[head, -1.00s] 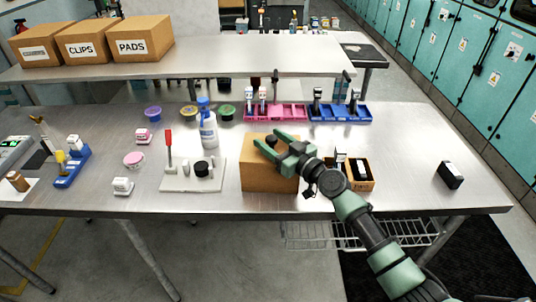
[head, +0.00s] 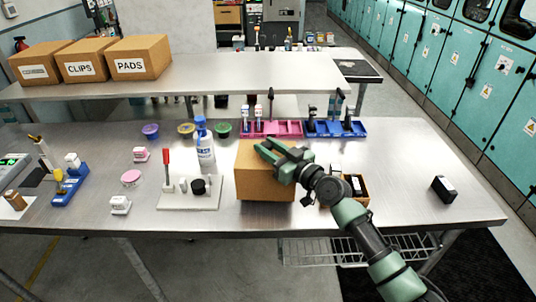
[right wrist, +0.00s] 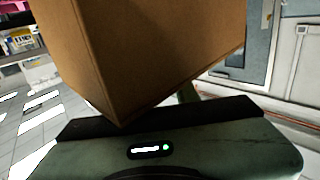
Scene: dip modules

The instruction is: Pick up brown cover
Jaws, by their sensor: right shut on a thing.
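The brown cover (head: 264,178) is a box-shaped cover right of the middle of the workbench in the head view. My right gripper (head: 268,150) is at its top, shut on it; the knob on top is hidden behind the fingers. The cover appears raised a little above the bench. In the right wrist view the brown cover (right wrist: 145,50) fills the upper middle, close to the gripper body, and the fingertips are hidden. Whatever lies under the cover cannot be seen. My left gripper is not in view.
A white board with a red-handled tool (head: 190,194) and a white-and-blue bottle (head: 205,150) stand to the left. A pink tray (head: 285,128) and a blue tray (head: 335,129) lie behind. A small brown box (head: 357,189) is partly behind my arm. A black block (head: 444,189) lies right.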

